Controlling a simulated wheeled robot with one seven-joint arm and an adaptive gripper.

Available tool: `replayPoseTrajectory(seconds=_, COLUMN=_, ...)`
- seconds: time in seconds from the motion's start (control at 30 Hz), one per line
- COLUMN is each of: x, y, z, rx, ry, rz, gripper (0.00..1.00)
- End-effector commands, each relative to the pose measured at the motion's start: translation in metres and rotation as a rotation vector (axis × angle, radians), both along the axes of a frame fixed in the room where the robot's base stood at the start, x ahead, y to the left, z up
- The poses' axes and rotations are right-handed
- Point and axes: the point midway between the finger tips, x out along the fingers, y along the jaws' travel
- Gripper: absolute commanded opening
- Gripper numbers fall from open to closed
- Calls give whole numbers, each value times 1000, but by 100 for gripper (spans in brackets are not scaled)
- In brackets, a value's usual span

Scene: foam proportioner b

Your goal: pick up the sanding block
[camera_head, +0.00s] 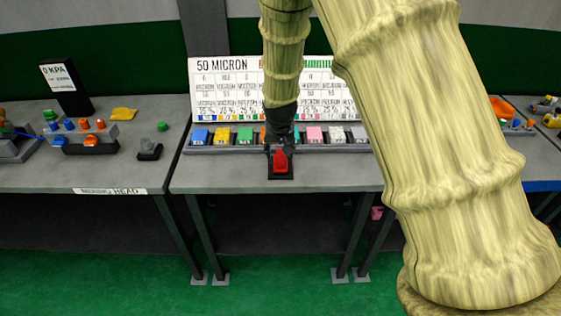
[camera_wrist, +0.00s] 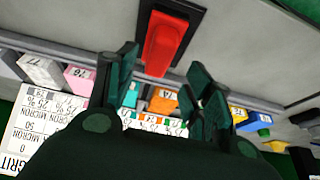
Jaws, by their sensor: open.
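A red block (camera_head: 281,161) lies on a black plate (camera_head: 282,177) near the front edge of the middle table; I cannot tell whether it is the sanding block. In the wrist view the red block (camera_wrist: 163,43) is large, just beyond the fingertips. Several coloured, labelled blocks stand in a row behind it, including a blue one (camera_head: 199,135), a yellow one (camera_head: 222,136), a green one (camera_head: 245,134) and a pink one (camera_head: 314,134). My gripper (camera_wrist: 162,88) is open and empty, with its fingers apart. In the head view it hides the middle of the row.
A white chart board (camera_head: 225,85) stands behind the row of blocks. A grey rail (camera_head: 215,150) runs along it. The left table (camera_head: 70,170) holds a dark sign (camera_head: 66,87) and small coloured parts. My arm hides much of the right side.

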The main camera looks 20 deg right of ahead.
Motion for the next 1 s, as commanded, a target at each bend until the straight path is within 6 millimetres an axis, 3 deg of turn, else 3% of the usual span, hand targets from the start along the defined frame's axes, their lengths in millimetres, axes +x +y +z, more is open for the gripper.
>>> replayPoseTrajectory(seconds=0.4, x=11, y=-7, z=-38, rx=0, ry=2, rz=0, gripper=52)
replayPoseTrajectory(seconds=0.8, x=13, y=-7, z=-44, rx=0, ry=1, rz=-1, gripper=52)
replayPoseTrajectory(seconds=1.0, x=13, y=-7, z=-44, rx=0, ry=1, rz=-1, gripper=18)
